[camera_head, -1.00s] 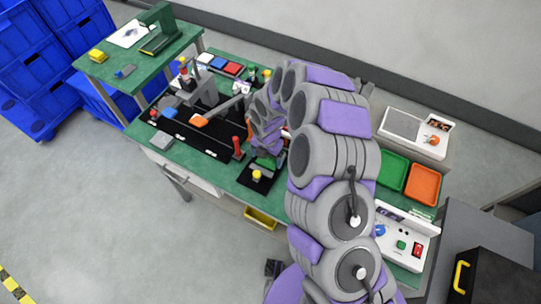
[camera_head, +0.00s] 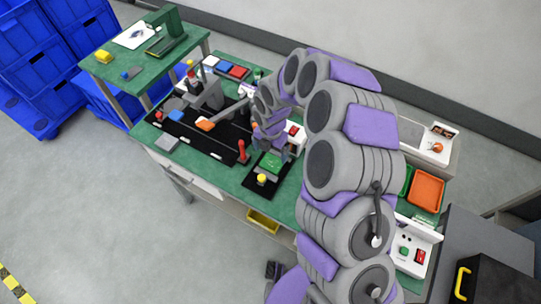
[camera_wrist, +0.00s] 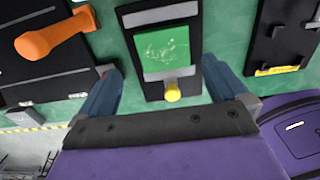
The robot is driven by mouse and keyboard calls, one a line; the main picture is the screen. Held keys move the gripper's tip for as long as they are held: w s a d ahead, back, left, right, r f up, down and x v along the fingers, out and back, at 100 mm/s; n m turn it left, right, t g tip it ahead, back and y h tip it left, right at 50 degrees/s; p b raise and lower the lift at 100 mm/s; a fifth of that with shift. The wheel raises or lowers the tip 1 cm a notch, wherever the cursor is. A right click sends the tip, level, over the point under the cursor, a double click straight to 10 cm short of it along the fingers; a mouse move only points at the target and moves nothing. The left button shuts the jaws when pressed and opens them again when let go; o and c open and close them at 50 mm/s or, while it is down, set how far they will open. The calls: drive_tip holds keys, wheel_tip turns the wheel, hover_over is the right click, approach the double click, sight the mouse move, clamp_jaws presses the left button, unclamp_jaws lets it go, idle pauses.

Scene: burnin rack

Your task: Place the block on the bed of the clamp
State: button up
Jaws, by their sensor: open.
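The wrist view shows a black fixture (camera_wrist: 196,45) holding a flat green piece (camera_wrist: 165,48) between grey bars, with a yellow knob (camera_wrist: 172,92) at its near end. The green piece also shows in the head view (camera_head: 271,161). My gripper (camera_wrist: 162,84) is open, its two fingers apart either side of the fixture's near end, nothing between them. An orange clamp handle (camera_wrist: 52,38) is at upper left in the wrist view and on the black base (camera_head: 206,124) in the head view. A blue block (camera_head: 176,115) and a grey block (camera_head: 167,141) lie left of it; I cannot tell which is the task's block.
A red upright handle (camera_head: 242,150) stands between the long base and the fixture. A black plate (camera_wrist: 275,50) is at right in the wrist view. Coloured bins (camera_head: 228,67) line the back; an orange tray (camera_head: 426,190) and control box (camera_head: 418,245) are at right.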

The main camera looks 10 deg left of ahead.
wheel_tip(320, 180, up, 6)
drive_tip(key=d, duration=0.1)
wheel_tip(320, 180, up, 7)
drive_tip(key=m, duration=0.5)
hover_over(274, 162)
drive_tip(key=s+d, duration=0.3)
drive_tip(key=d, duration=0.1)
drive_tip(key=s+d+r+m, duration=1)
drive_tip(key=s+d+m, duration=0.2)
drive_tip(key=s+m, duration=0.3)
drive_tip(key=s+d+r+m+g, duration=0.1)
drive_tip(key=s+d+r+m, duration=0.1)
drive_tip(key=s+m, duration=0.4)
drive_tip(key=s+d+r+m, duration=0.1)
drive_tip(key=s+d+m, duration=0.4)
drive_tip(key=s, duration=0.3)
drive_tip(key=shift+r+m+g+p, duration=0.3)
drive_tip(key=shift+m+g, duration=0.1)
drive_tip(key=shift+m, duration=0.2)
drive_tip(key=shift+w, duration=0.1)
